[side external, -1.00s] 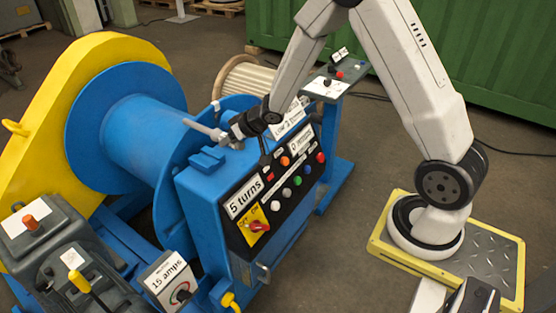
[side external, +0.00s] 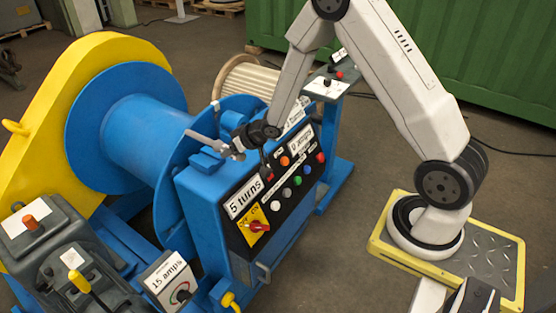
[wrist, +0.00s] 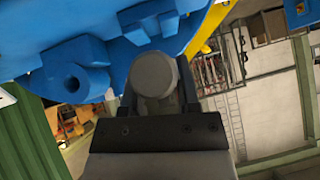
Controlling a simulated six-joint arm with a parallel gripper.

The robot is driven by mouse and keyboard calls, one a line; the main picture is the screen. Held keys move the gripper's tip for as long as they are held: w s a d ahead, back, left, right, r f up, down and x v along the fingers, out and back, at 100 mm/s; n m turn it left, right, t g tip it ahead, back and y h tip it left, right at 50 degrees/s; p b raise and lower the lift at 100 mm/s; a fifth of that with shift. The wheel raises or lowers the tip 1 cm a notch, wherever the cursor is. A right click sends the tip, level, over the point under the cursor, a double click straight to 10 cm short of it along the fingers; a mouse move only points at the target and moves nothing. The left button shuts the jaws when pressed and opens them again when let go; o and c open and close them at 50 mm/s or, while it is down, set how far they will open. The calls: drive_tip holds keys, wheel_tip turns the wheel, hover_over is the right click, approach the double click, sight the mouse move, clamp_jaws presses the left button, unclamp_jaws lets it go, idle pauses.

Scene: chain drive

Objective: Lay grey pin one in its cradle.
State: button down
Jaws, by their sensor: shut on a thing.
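My gripper (side external: 234,148) is shut on a grey pin (side external: 205,138), which sticks out to the left above the top of the blue control cabinet. In the wrist view, the round grey end of the pin (wrist: 154,74) sits between the two dark fingers. Blue blocks (side external: 207,160) stand on the cabinet top just below the pin; they look like the cradles. I cannot tell whether the pin touches any block.
The cabinet front carries buttons, a red switch (side external: 259,227) and a "5 turns" label (side external: 243,197). The large blue drum (side external: 145,135) and its flange stand close on the left. Floor on the right is open around my base.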

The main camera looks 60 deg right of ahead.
drive_tip(key=shift+f, duration=3.15)
drive_tip(key=shift+c, duration=1.2)
unclamp_jaws()
drive_tip(key=shift+f, duration=0.1)
drive_tip(key=shift+s, duration=0.1)
drive_tip(key=v, duration=0.8)
